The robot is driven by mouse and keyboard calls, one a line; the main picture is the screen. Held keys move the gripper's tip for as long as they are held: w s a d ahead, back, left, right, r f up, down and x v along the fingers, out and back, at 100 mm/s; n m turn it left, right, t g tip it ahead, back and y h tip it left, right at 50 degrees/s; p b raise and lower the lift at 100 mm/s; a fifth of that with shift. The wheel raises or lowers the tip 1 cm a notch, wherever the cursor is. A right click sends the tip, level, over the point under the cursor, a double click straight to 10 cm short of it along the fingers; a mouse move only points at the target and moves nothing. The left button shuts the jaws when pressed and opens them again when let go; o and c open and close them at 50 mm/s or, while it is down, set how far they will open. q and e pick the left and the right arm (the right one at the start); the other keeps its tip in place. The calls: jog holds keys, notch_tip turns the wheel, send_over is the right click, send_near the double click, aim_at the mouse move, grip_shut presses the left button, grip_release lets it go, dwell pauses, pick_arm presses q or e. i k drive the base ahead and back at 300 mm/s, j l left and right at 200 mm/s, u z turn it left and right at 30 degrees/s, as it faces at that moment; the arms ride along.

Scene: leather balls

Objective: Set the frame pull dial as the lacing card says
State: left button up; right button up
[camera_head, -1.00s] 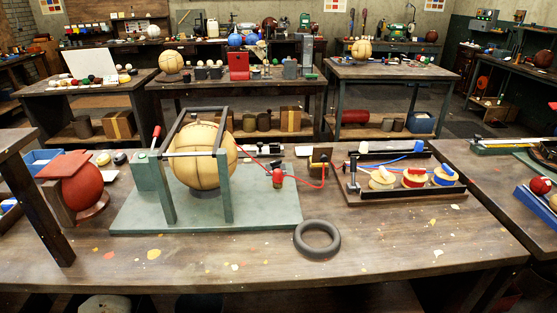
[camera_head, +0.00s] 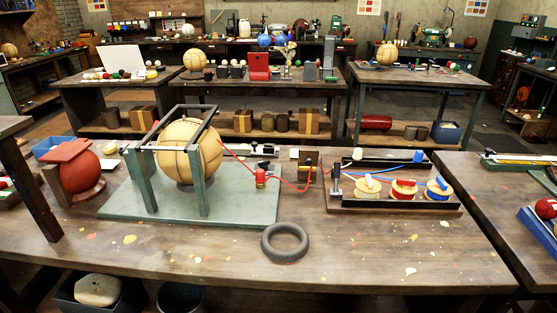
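A green frame (camera_head: 203,172) stands on a green base plate (camera_head: 243,207) on the near bench, with a tan leather ball (camera_head: 189,150) held inside it. A red line runs right from the ball to a small red device (camera_head: 261,177) at the plate's right edge. A black and silver fitting (camera_head: 262,150) sits behind that device. I cannot make out a dial face or its setting. No lacing card can be told for certain at this distance. Neither of my grippers shows in the head view.
A rack with white, red and blue spools (camera_head: 404,189) lies right of the frame. A dark ring (camera_head: 285,243) lies on the bench front. A red ball (camera_head: 80,173) sits at the left. The bench front is otherwise mostly clear.

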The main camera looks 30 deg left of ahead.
aim_at(263, 165)
jog(key=l+u, duration=0.2)
jog(key=u, duration=0.25)
jog(key=l+u, duration=0.25)
jog(key=u, duration=0.25)
jog(key=i+l, duration=0.05)
